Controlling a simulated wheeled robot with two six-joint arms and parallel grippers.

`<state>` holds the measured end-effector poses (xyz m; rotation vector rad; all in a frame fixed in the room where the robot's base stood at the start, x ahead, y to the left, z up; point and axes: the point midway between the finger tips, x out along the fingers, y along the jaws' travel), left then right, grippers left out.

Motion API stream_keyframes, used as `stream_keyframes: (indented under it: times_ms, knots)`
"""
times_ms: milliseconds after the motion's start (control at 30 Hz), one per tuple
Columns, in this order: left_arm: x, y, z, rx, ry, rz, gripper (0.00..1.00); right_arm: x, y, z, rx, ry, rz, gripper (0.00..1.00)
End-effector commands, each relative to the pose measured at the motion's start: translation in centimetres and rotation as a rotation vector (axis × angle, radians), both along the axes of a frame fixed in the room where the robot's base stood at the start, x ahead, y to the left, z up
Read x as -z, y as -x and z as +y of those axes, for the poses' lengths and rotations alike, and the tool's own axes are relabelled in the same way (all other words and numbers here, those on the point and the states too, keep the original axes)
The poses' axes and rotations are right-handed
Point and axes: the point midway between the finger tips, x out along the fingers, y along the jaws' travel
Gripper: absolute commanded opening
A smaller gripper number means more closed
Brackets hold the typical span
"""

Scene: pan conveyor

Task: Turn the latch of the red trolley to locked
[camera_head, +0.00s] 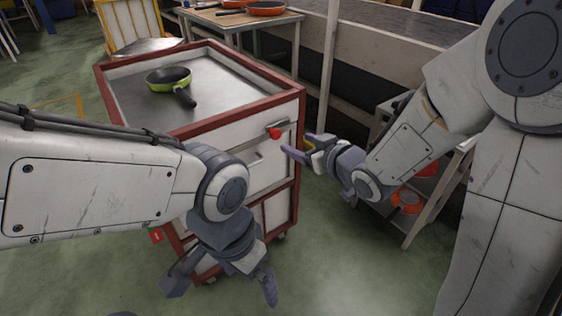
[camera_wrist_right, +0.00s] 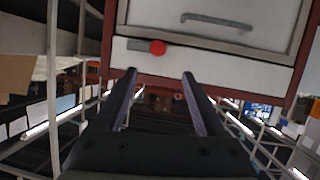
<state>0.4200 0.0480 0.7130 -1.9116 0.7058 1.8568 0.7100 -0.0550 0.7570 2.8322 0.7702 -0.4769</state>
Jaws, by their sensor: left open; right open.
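The red trolley (camera_head: 205,140) has a red frame and white panels and stands in the middle of the head view. Its latch (camera_head: 274,133) is a red knob with a short grey bar, high on the front near the right corner. In the right wrist view the latch knob (camera_wrist_right: 158,47) shows above and between the fingertips, with the bar pointing left. My right gripper (camera_head: 298,145) is open and empty, close to the latch but apart from it. My left gripper (camera_head: 222,284) is open and empty, low in front of the trolley.
A green pan (camera_head: 170,78) lies on the trolley top. A drawer handle (camera_wrist_right: 216,20) is near the latch. A shelf rack with orange pans (camera_head: 407,201) stands at the right, by the conveyor (camera_head: 400,45). A table (camera_head: 238,19) with pans is behind.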

Motion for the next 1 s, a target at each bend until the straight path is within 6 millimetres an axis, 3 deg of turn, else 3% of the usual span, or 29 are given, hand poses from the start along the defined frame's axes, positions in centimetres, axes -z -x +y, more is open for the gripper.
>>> stream_keyframes:
  times_ms: [33, 233, 567, 1000]
  knots:
    - [3.7, 0.0, 0.0, 0.000, 0.000, 0.000, 1.00, 3.3, -0.5, -0.5, -0.009, -0.041, -0.041, 0.72]
    - [8.3, 0.0, 0.0, 0.000, 0.000, 0.000, 1.00, 5.4, -1.1, -1.3, -0.067, -0.188, -0.188, 0.72]
    - [9.8, 0.0, 0.0, 0.000, 0.001, -0.001, 1.00, 5.4, -1.9, -0.9, -0.100, -0.262, -0.255, 0.72]
    - [11.5, 0.0, 0.0, 0.000, 0.001, -0.001, 1.00, 5.4, -8.0, 3.6, -0.098, -0.261, -0.255, 0.72]
